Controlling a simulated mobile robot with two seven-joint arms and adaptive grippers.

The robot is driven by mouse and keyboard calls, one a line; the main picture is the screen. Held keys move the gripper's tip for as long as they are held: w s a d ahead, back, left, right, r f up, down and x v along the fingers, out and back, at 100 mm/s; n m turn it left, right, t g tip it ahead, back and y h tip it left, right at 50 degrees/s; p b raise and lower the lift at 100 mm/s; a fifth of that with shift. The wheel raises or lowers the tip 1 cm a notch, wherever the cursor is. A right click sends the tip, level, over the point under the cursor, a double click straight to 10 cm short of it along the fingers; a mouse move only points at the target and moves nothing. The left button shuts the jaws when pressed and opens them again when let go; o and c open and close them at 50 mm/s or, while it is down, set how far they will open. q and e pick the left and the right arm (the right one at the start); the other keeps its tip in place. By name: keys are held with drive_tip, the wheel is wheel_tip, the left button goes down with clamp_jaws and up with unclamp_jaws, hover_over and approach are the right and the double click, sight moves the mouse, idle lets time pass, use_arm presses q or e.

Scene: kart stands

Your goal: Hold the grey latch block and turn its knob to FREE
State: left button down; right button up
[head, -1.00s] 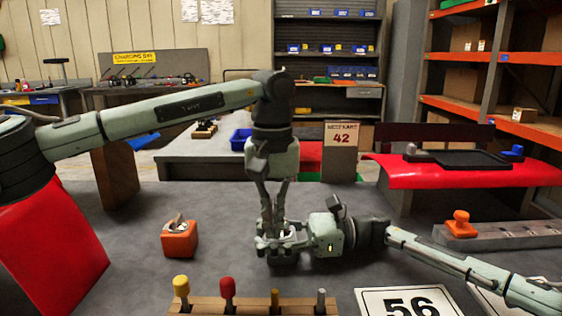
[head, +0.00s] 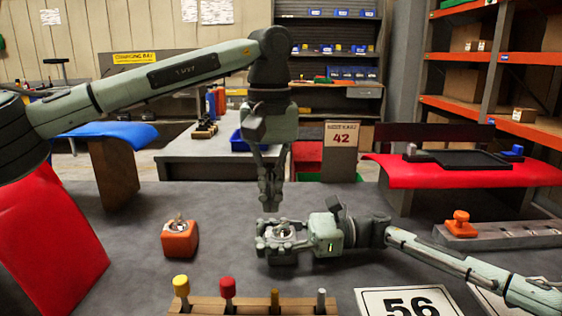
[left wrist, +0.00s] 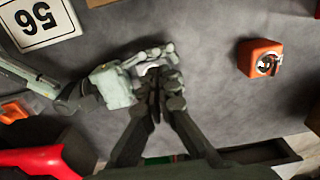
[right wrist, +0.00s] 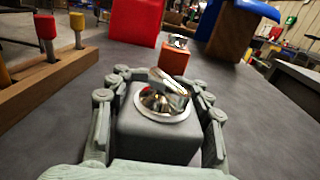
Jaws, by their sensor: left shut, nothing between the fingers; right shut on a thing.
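The grey latch block (right wrist: 158,140) stands on the grey table, clasped between the fingers of my right gripper (right wrist: 157,100). Its silver knob (right wrist: 168,92) has a slanted bar on a round dial with a small red mark at the left. I cannot read any lettering. In the head view, my right gripper (head: 280,238) hides most of the block (head: 282,259). My left gripper (head: 270,206) points down just above the knob, shut and empty, apart from it. In the left wrist view, its closed fingertips (left wrist: 156,92) partly cover the block's top.
An orange block (head: 180,241) with a similar knob stands to the left. A wooden rack (head: 250,305) with coloured pegs is at the front edge. A card marked 56 (head: 408,302) lies at the front right. Bare table separates the orange block from the grippers.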

sight(277, 240)
use_arm(q)
drive_tip(key=shift+r, duration=0.1)
drive_tip(key=shift+w+d+f, duration=0.1)
drive_tip(key=shift+d+f, duration=0.4)
drive_tip(key=shift+f, duration=0.5)
drive_tip(key=shift+w+d+f, duration=0.1)
drive_tip(key=shift+d+f, duration=0.35)
drive_tip(key=shift+f, duration=0.55)
drive_tip(key=shift+d+f, duration=0.5)
drive_tip(key=shift+f, duration=0.5)
drive_tip(key=shift+w+a, duration=0.2)
drive_tip(key=shift+w, duration=0.35)
drive_tip(key=shift+a, duration=0.8)
drive_tip(key=shift+s, duration=0.1)
